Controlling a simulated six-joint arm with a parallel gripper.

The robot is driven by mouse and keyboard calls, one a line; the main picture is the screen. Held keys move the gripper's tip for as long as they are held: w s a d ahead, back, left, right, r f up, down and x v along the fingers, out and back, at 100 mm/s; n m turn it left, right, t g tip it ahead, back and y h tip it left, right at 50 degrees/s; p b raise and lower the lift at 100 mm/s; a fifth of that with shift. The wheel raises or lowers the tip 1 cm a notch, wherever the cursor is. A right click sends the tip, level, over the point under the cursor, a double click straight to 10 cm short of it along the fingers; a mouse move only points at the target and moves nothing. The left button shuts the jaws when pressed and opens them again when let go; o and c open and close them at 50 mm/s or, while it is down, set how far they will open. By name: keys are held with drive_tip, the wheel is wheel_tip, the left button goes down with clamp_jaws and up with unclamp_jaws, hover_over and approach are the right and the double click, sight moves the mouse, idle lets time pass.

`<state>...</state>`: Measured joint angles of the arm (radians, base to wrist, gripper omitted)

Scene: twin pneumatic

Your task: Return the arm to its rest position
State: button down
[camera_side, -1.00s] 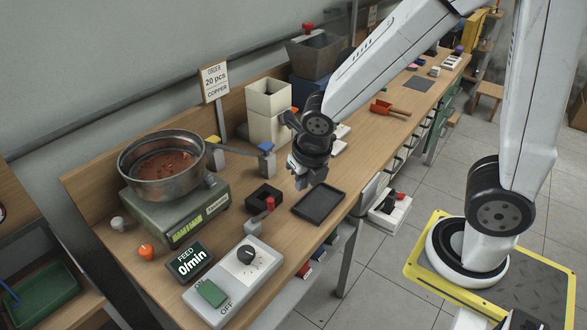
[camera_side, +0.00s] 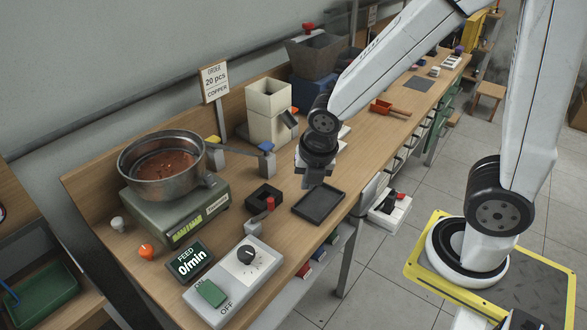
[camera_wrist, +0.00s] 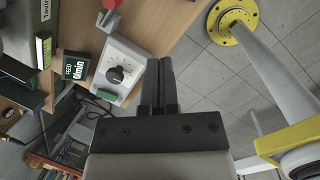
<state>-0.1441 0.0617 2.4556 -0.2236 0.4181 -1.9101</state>
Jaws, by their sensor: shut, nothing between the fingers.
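My gripper (camera_side: 313,181) hangs over the bench in the side view, above and behind the black tray (camera_side: 319,204), apart from it. In the wrist view its two dark fingers (camera_wrist: 159,72) lie together, with nothing between them. My arm reaches in from the upper right. The wooden bench (camera_side: 283,222) runs below the gripper. The fingertips are partly hard to make out in the side view.
A scale (camera_side: 187,213) carries a metal bowl (camera_side: 162,168) with copper-coloured pieces. A feed control box (camera_side: 233,278), a beige hopper (camera_side: 268,101), a small black holder (camera_side: 264,197) and a red scoop (camera_side: 388,109) stand on the bench.

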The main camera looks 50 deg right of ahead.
drive_tip(key=s+d+m, duration=0.1)
drive_tip(key=m, duration=0.7)
drive_tip(key=d+m, duration=0.1)
drive_tip(key=m, duration=0.8)
drive_tip(key=s+d+m, duration=0.1)
drive_tip(key=m, duration=0.7)
drive_tip(key=shift+s+f+m+y, duration=0.3)
drive_tip(key=shift+s+f+m, duration=0.05)
drive_tip(key=shift+f+m, duration=0.05)
drive_tip(key=c, duration=0.6)
unclamp_jaws()
drive_tip(key=shift+w, duration=0.1)
drive_tip(key=shift+o, duration=0.3)
drive_tip(key=shift+w+a, duration=0.15)
drive_tip(key=shift+w, duration=0.4)
drive_tip(key=n+g, duration=0.2)
drive_tip(key=g, duration=0.4)
hover_over(271, 200)
drive_tip(key=w, duration=0.2)
drive_tip(key=f, duration=0.2)
drive_tip(key=shift+w+a+f+g+h, duration=0.3)
drive_tip(key=shift+w+g+h, duration=0.1)
drive_tip(key=shift+w+g, duration=0.15)
drive_tip(key=shift+s, duration=0.1)
drive_tip(key=shift+x, duration=3.85)
